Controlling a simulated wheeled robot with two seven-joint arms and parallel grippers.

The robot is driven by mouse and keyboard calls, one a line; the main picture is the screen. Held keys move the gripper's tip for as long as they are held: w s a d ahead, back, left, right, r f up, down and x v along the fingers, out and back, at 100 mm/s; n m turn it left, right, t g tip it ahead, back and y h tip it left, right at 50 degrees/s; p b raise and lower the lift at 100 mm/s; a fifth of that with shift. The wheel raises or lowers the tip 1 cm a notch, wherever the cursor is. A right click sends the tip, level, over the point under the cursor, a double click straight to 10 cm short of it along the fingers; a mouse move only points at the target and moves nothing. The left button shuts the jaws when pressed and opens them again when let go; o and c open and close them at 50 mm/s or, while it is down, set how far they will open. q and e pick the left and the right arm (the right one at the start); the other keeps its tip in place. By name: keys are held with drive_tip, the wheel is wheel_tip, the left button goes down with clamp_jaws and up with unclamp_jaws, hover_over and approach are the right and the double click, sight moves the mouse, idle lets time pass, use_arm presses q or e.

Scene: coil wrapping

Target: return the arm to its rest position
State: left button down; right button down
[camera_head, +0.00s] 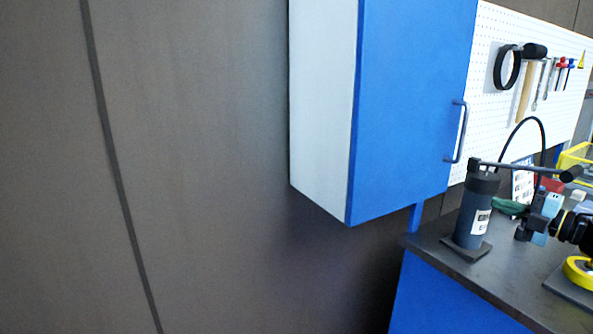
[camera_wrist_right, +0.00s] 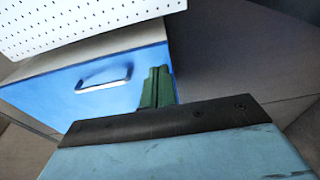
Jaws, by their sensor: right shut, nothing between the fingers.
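My right gripper (camera_head: 498,205) is at the right of the head view, its green fingers above the dark worktop, just right of the dark cylindrical pump. In the right wrist view its green fingers (camera_wrist_right: 160,72) are together and empty. The light-blue gripper body with a dark edge fills the bottom of that view and hides what lies below. My left gripper is not in view.
A dark pump (camera_head: 475,212) with a lever and hose stands on the dark worktop (camera_head: 445,236). A blue cabinet (camera_head: 410,110) hangs above. A pegboard (camera_head: 545,25) holds a black ring (camera_head: 507,67) and several tools. A yellow crate (camera_head: 575,158) is at right.

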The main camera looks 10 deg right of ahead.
drive_tip(key=w+a+f+m+h, duration=0.25)
drive_tip(key=a+f+m, duration=0.25)
drive_tip(key=a+f, duration=0.45)
drive_tip(key=w+a+f+m+h, duration=0.1)
drive_tip(key=a+f+m+h, duration=0.25)
drive_tip(key=a+f, duration=0.6)
drive_tip(key=s+a+f+m+g+h, duration=0.2)
drive_tip(key=s+a+f+m+g, duration=0.2)
drive_tip(key=s+a+f+m, duration=0.55)
drive_tip(key=s+a+m+g, duration=0.1)
drive_tip(key=s+a+g, duration=0.25)
drive_tip(key=s, duration=0.45)
drive_tip(key=s+a+r+m+g+y, duration=0.1)
drive_tip(key=s+a+g, duration=0.2)
drive_tip(key=s+a, duration=0.35)
drive_tip(key=s+a+m+g, duration=0.1)
drive_tip(key=s+a+g, duration=0.2)
drive_tip(key=s, duration=0.7)
drive_tip(key=s+f, duration=0.3)
drive_tip(key=f, duration=2.3)
drive_tip(key=s+d+f+g, duration=0.2)
drive_tip(key=s+f, duration=1.1)
drive_tip(key=s, duration=0.2)
drive_tip(key=shift+s+d+f+n, duration=0.2)
drive_tip(key=shift+s+d+n, duration=0.1)
drive_tip(key=shift+d+n, duration=0.1)
